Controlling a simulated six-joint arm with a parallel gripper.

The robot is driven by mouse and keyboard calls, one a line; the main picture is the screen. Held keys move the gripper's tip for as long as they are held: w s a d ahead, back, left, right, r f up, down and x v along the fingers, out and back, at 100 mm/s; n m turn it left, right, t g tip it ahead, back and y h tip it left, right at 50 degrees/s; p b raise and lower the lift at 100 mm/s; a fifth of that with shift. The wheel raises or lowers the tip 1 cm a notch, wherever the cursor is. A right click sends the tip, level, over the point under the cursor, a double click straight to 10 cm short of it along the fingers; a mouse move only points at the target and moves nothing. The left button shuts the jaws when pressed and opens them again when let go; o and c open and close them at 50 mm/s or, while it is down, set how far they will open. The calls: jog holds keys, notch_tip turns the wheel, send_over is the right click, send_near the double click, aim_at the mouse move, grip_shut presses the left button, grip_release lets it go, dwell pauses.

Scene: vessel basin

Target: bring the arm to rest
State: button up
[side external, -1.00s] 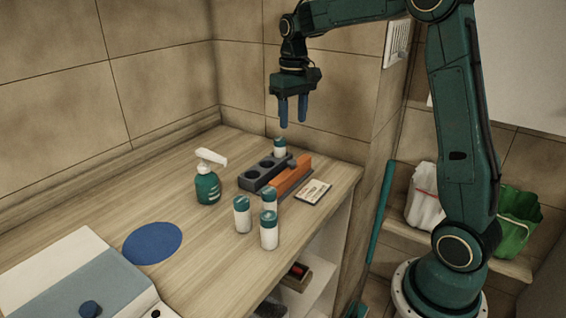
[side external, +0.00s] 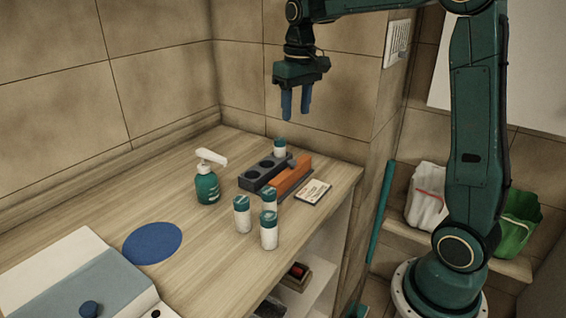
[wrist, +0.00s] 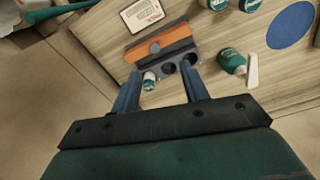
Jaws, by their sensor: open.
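My gripper (side external: 295,104) is open and empty, pointing down in the air above the back of the counter. In the wrist view its two blue fingers (wrist: 160,92) stand apart with nothing between them. Below it is a dark rack (side external: 256,171) with round holes; a white vessel with a teal cap (side external: 280,147) stands at its far end. The rack also shows in the wrist view (wrist: 178,60). Three more capped vessels stand on the counter in front of the rack: one at left (side external: 242,214), one behind (side external: 268,201), one in front (side external: 268,232).
A teal pump bottle (side external: 207,187) stands left of the rack. An orange block (side external: 291,176) and a small card (side external: 313,192) lie to its right. A blue disc (side external: 152,243) lies on the counter (side external: 110,205). Tiled walls rise behind and at right.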

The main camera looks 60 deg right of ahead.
jog(key=s+a+n+t, duration=0.1)
jog(key=s+a, duration=0.3)
jog(key=s, duration=0.3)
jog(key=s+a+f+t, duration=0.1)
jog(key=s+a+t, duration=0.1)
jog(key=s+a, duration=0.2)
jog(key=s+a+f+n+t, duration=0.1)
jog(key=s+a+t, duration=0.1)
jog(key=s, duration=0.8)
jog(key=shift+s+a+n, duration=0.3)
jog(key=shift+s+a, duration=0.1)
jog(key=shift+a, duration=0.5)
